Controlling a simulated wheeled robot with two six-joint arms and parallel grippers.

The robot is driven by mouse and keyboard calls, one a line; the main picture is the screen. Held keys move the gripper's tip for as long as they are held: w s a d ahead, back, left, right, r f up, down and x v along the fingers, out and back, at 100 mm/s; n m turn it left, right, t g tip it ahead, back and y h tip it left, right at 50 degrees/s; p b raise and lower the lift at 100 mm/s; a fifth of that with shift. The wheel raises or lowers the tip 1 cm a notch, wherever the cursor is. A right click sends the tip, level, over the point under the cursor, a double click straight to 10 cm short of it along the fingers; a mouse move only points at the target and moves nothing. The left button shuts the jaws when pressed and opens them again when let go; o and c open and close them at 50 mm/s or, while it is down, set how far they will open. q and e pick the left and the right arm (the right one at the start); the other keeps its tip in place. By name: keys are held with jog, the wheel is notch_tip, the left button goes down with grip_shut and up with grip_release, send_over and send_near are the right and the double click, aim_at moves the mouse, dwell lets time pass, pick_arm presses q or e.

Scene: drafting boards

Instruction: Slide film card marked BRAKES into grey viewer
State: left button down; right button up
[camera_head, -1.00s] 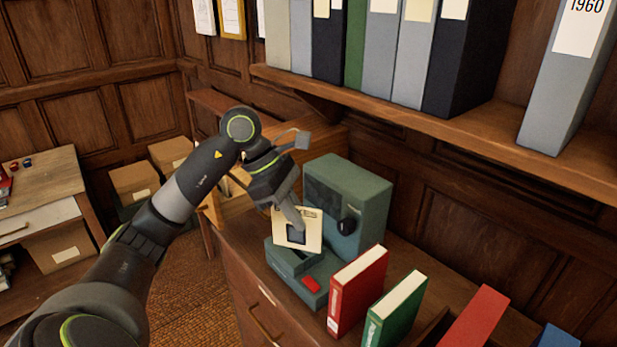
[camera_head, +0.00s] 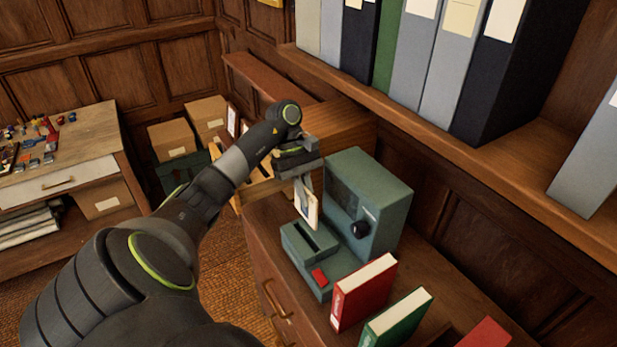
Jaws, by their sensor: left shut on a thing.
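The viewer (camera_head: 377,196) is a grey-green box with a dark screen, a black knob and a low front part that has a dark slot (camera_head: 311,236) and a red button. My left gripper (camera_head: 304,178) is shut on the pale film card (camera_head: 307,205), which has a dark window. The card hangs tilted and nearly edge-on to the camera, just above and behind the slot, and looks apart from it. Its marking cannot be read. My right gripper is not in view.
A red book (camera_head: 363,292) and a green book (camera_head: 396,318) stand close to the right of the viewer on the wooden cabinet. A shelf of binders (camera_head: 428,57) overhangs behind. A desk (camera_head: 72,150) with small items and several boxes (camera_head: 172,139) are at the left.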

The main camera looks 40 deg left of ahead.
pick_arm(q)
jog(key=shift+f+b, duration=0.65)
jog(key=shift+f, duration=0.2)
notch_tip(320, 180, down, 4)
jog(key=b, duration=0.3)
jog(key=shift+w+r, duration=0.1)
jog(key=shift+r, duration=0.15)
notch_tip(320, 180, down, 5)
jog(key=b, duration=0.5)
jog(key=shift+r, duration=0.2)
jog(key=shift+f+b, duration=0.8)
jog(key=shift+b, duration=0.05)
jog(key=c, duration=1.5)
grip_release()
